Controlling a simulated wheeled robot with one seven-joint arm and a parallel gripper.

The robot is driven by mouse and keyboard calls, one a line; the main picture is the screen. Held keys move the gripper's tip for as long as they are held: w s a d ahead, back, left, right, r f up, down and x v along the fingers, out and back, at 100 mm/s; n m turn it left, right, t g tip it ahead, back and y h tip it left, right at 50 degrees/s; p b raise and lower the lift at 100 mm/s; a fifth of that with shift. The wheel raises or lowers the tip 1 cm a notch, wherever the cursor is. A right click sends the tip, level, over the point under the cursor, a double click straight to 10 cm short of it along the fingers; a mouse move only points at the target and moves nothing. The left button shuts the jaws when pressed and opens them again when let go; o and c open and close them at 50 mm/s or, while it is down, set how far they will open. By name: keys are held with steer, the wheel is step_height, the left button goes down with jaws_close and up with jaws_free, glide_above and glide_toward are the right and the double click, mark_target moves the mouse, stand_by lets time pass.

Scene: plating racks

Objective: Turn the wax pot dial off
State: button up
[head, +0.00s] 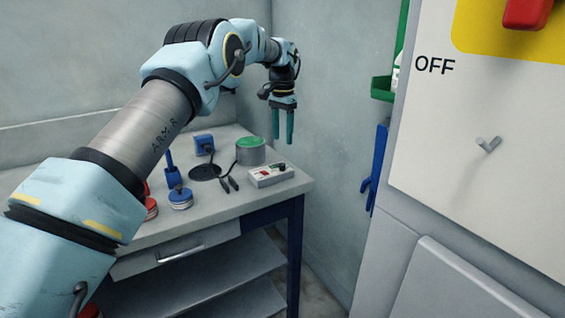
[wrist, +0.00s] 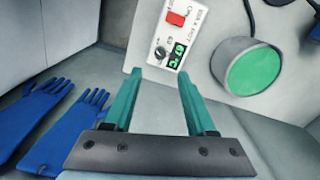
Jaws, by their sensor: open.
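The wax pot control box (head: 270,177) is a small pale box near the right end of the workbench. In the wrist view, the box (wrist: 190,18) carries a red switch (wrist: 176,18), a small dark dial (wrist: 160,52) and a green lit display (wrist: 177,56). The dial's pointer setting is too small to read. The wax pot (head: 250,152), round with a green top, stands behind the box; it also shows in the wrist view (wrist: 252,68). My gripper (head: 283,142), with teal fingers, is open and empty above the box, pointing down, apart from the dial. It also shows in the wrist view (wrist: 168,78).
The bench (head: 225,205) also holds a blue device (head: 204,144), a blue-lidded jar (head: 180,198), red items and dark cables. Blue gloves (wrist: 62,125) hang on the wall right of the bench. A large cabinet marked OFF (head: 470,170) stands close on the right.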

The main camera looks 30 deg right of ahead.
mark_target(282, 164)
step_height(282, 164, down, 10)
steer(key=shift+r+p, duration=0.15)
steer(key=shift+p, duration=1.1)
jaws_close()
